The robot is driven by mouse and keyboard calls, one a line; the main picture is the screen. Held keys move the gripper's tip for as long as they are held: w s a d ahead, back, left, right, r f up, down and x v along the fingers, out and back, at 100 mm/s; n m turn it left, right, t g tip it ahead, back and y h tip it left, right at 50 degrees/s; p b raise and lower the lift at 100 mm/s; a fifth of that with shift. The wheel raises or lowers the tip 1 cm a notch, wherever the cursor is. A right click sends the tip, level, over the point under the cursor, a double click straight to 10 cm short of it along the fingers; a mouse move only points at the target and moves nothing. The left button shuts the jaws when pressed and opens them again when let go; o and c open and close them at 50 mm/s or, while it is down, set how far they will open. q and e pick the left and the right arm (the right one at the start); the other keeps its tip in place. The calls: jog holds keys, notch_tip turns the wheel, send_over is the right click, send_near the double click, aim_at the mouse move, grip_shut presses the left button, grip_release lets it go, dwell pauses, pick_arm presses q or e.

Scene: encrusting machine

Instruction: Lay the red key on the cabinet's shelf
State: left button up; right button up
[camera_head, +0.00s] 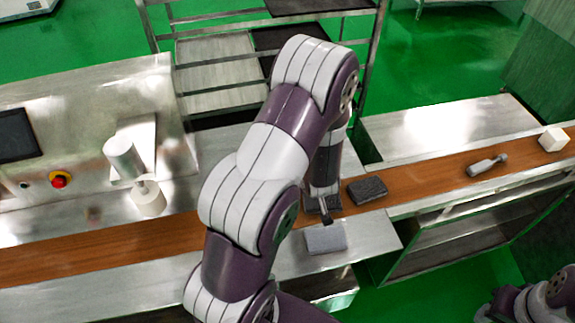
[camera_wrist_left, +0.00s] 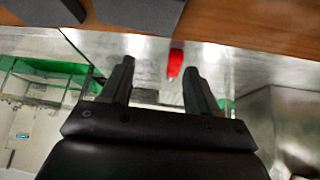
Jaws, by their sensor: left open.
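The red key (camera_wrist_left: 175,62) lies on the steel surface in the left wrist view, just below the edge of the brown belt. My left gripper (camera_wrist_left: 156,70) is open, its fingers pointing toward that surface. The key shows between the fingertips, closer to the right-hand finger in the picture, and is not gripped. In the head view the left gripper (camera_head: 325,217) is over the counter by the belt, and I cannot make out the key there. An open steel cabinet with a shelf (camera_head: 440,252) stands under the belt at right. My right gripper is out of view.
A grey block (camera_head: 326,239) and a dark block (camera_head: 367,190) are close to the left gripper. A white cube (camera_head: 553,139) and a grey-white tool (camera_head: 486,166) lie on the brown belt (camera_head: 425,181).

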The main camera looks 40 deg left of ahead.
pick_arm(q)
jog(key=w+a+f+y, duration=0.1)
jog(key=w+a+f, duration=0.1)
jog(key=a, duration=0.1)
jog(key=w+a+f+n+y, duration=0.1)
jog(key=w+a+f, duration=0.1)
jog(key=a+f, duration=0.1)
jog(key=w+a+f, duration=0.2)
jog(key=a+f, duration=0.1)
jog(key=a, duration=0.2)
jog(key=shift+w+a+t+y, duration=0.25)
jog(key=shift+w+t+y, duration=0.05)
jog(key=shift+y, duration=0.1)
jog(key=shift+d+r, duration=0.1)
jog(key=shift+c, duration=0.3)
grip_shut()
notch_tip(320, 180, up, 4)
jog(key=shift+r, duration=0.1)
jog(key=w+d+r+p, duration=0.1)
jog(key=w+d+r, duration=0.4)
jog(key=d, duration=0.5)
jog(key=shift+w+r+n+p, duration=0.3)
jog(key=shift+w+r+p, duration=0.1)
jog(key=shift+r, duration=0.55)
